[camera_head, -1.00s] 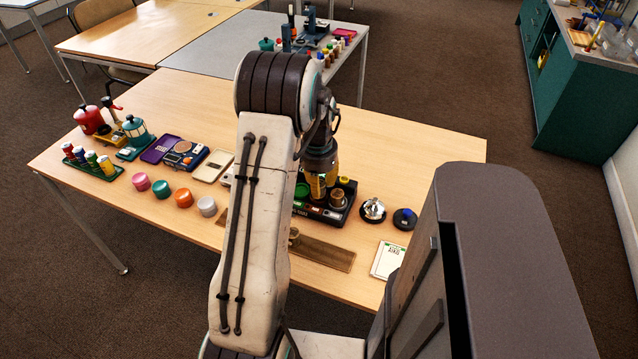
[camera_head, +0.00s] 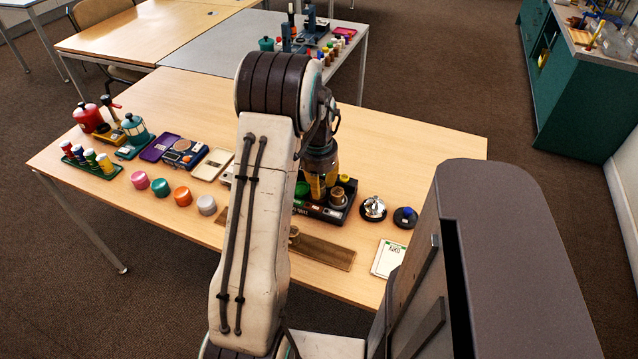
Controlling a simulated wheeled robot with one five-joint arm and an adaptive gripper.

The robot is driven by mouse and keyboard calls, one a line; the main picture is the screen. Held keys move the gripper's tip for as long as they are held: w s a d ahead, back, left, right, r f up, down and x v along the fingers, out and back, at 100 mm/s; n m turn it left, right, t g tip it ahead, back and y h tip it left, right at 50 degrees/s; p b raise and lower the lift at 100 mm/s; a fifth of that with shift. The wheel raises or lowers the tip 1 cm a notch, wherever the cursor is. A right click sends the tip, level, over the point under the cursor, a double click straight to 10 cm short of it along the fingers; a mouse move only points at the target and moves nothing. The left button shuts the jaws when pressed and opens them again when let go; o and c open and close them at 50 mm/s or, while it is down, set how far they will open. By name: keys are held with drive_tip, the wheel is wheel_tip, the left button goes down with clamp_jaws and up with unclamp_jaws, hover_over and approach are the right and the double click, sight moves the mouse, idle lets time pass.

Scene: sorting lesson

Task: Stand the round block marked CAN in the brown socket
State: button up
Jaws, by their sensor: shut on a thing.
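My gripper (camera_head: 318,192) has yellow fingers and points down over the black tray (camera_head: 325,215) on the wooden table. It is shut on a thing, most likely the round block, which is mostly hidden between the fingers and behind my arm. I cannot read the mark CAN. In the tray, a brown round piece (camera_head: 338,198), perhaps the brown socket, stands just right of the fingers. A green round piece (camera_head: 301,189) is on their left and a yellow one (camera_head: 344,179) behind to the right. I cannot tell whether the held thing touches a socket.
Pink (camera_head: 139,180), teal (camera_head: 160,188), orange (camera_head: 182,196) and white (camera_head: 206,205) round pieces stand in a row at left. A silver bell (camera_head: 373,208), a dark round piece (camera_head: 405,217) and a card (camera_head: 388,258) are at right. A brown strip (camera_head: 325,252) lies in front.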

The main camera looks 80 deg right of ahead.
drive_tip(key=shift+f, duration=0.2)
drive_tip(key=o, duration=0.5)
drive_tip(key=shift+o, duration=0.2)
drive_tip(key=shift+r, duration=0.1)
wheel_tip(320, 180, up, 11)
drive_tip(key=p, duration=0.7)
drive_tip(key=shift+a, duration=0.45)
drive_tip(key=shift+r+p, duration=2.5)
drive_tip(key=shift+r, duration=0.45)
